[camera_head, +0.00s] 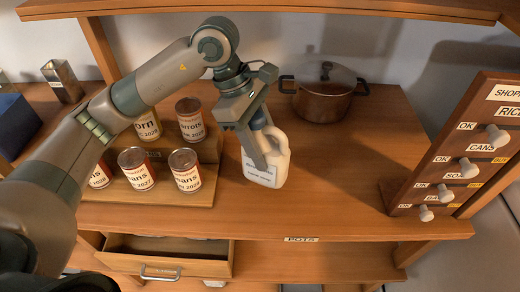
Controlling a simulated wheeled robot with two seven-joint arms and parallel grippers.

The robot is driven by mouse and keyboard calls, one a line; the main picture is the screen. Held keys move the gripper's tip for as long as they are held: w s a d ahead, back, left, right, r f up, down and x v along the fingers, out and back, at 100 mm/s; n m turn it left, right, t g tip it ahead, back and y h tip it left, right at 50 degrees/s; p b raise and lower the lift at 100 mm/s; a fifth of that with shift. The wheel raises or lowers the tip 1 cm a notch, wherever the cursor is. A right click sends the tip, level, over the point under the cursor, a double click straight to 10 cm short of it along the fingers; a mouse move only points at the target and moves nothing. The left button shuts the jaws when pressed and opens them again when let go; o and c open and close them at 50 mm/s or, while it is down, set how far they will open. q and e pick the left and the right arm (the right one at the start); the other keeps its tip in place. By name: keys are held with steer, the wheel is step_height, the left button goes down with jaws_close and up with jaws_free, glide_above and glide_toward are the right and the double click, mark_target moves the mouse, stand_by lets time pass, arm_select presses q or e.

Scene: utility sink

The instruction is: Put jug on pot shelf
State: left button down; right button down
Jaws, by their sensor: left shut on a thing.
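A white jug (277,160) with a handle and a printed label is in the middle of the head view. My left gripper (258,140) reaches in from the upper left and is shut on the jug's upper part, hiding some of it. The jug is about upright over the wooden shelf (340,205) that has the "POTS" label (300,239) on its front edge. I cannot tell whether its base touches the board. A lidded brown pot (324,92) stands at the back of this shelf. My right gripper does not show.
Several labelled cans (187,170) stand on a stepped rack (205,187) just left of the jug. A board with white knobs (450,165) stands at the right end. An upper shelf (330,8) crosses the top. An open drawer (165,255) is below. The board right of the jug is clear.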

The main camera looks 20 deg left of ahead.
arm_select(q)
steer(key=shift+w+a+f, duration=0.65)
steer(key=shift+w+a, duration=0.15)
steer(key=shift+w, duration=0.05)
steer(key=shift+f+p, duration=0.1)
steer(key=shift+p, duration=0.25)
steer(key=shift+f+p, duration=0.45)
steer(key=shift+f, duration=0.15)
steer(key=shift+f+p, duration=0.5)
steer(key=shift+f, duration=0.75)
steer(key=shift+f, duration=0.15)
steer(key=c, duration=0.9)
jaws_free()
steer(key=shift+s, duration=0.1)
